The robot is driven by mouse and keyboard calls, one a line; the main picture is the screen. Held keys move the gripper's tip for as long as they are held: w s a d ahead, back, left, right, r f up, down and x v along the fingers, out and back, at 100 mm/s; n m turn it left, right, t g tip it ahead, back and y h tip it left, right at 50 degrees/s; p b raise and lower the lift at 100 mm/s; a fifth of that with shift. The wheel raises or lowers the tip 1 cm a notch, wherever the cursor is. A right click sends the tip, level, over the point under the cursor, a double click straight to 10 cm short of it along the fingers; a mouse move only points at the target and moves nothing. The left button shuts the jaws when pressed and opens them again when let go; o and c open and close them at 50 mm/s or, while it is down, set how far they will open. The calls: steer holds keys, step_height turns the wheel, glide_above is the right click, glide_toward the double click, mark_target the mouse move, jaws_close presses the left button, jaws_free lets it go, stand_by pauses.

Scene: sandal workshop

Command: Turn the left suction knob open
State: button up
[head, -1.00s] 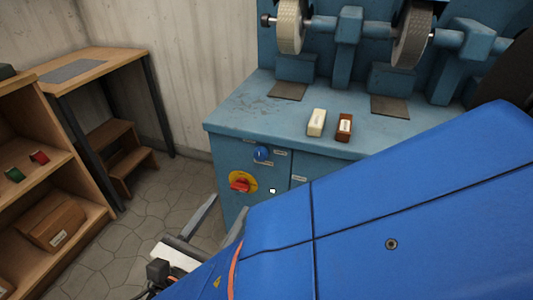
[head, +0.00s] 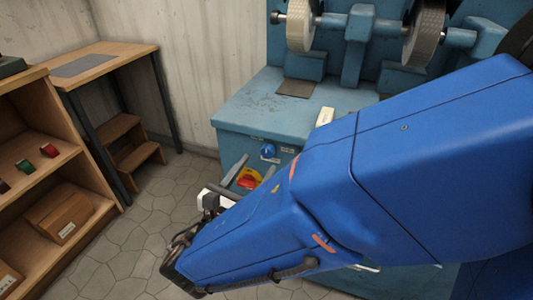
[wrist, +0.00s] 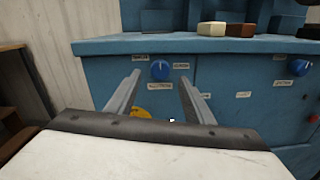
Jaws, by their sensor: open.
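The left suction knob (head: 268,151) is a round blue knob on the front of the blue machine cabinet (head: 232,117). In the wrist view the knob (wrist: 160,70) shows between and beyond the two fingertips, with small white labels around it. My gripper (head: 260,164) is open and empty, its grey fingers pointing at the cabinet front, just below the knob in the head view. In the wrist view my gripper (wrist: 160,79) spans the knob, apparently without touching it. The exact gap cannot be told.
A yellow and red switch (head: 249,178) sits below the knob, partly behind my fingers. A second blue knob (wrist: 299,68) is at the right. A cream block (wrist: 211,29) and a brown block (wrist: 240,30) lie on the cabinet top. Wooden shelves (head: 62,165) stand left.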

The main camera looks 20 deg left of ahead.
mark_target(266, 153)
steer(key=shift+w+d, duration=0.15)
steer(key=shift+w, duration=1.1)
steer(key=shift+w+d, duration=0.15)
steer(key=shift+w, duration=1.05)
steer(key=c, duration=1)
